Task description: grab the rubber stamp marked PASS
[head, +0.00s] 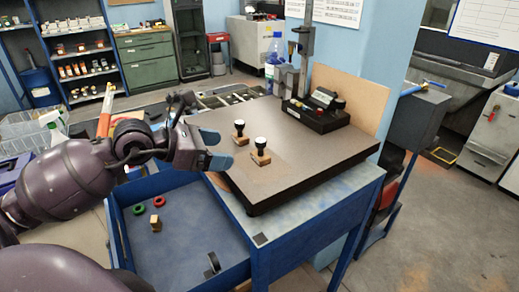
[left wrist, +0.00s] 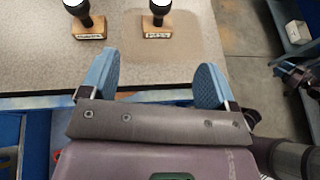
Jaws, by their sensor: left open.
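Two rubber stamps with black handles, white round tops and wooden bases stand upright on the grey stone plate (head: 305,155). The nearer stamp (head: 261,153) also shows in the left wrist view (left wrist: 157,22); the label on its base looks like PASS. The other stamp (head: 240,133) stands farther back, on the left in the left wrist view (left wrist: 87,22); its longer label is too blurred to read. My left gripper (head: 218,161) is open and empty at the plate's left edge. In the left wrist view its blue fingertips (left wrist: 155,78) point towards the PASS stamp, apart from it.
A black instrument stand (head: 318,112) is at the plate's back. The plate's right front is clear. A blue-capped bottle (head: 274,60) stands behind.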

